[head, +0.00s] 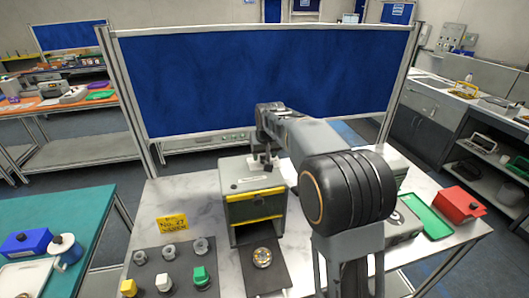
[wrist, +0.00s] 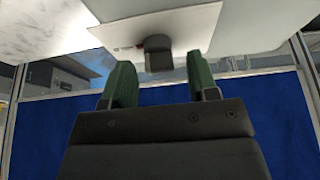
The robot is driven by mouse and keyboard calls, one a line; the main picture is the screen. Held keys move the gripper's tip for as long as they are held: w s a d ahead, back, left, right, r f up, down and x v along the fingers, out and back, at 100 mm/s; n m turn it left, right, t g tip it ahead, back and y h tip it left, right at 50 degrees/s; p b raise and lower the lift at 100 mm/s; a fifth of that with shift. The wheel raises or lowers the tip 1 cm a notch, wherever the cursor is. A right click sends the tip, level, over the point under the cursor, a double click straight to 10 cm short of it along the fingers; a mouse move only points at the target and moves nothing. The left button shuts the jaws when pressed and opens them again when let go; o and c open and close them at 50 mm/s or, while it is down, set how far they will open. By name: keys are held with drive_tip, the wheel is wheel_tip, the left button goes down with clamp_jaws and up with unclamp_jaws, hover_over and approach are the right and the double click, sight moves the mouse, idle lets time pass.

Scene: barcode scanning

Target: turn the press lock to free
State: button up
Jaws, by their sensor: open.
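The grey press (head: 252,186) with yellow strips stands at the middle of the table; a round metallic part (head: 262,257) lies on the dark plate before its opening. In the wrist view a dark knob (wrist: 158,54), apparently the press lock, sits on a pale plate (wrist: 180,28). My gripper (wrist: 156,85) is open, with green fingers on either side of the knob's line and the knob just beyond the fingertips. No contact shows. In the head view my gripper (head: 264,162) points down at the back of the press; the knob is not clear there and its setting cannot be read.
My arm covers the area right of the press. A panel with several coloured buttons (head: 168,270) and a yellow sign (head: 172,222) lie at left. A green tray (head: 427,215) and red box (head: 459,203) are at right. A blue partition (head: 250,80) stands behind.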

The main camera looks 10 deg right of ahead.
drive_tip(key=shift+f, duration=0.15)
drive_tip(key=c, duration=0.9)
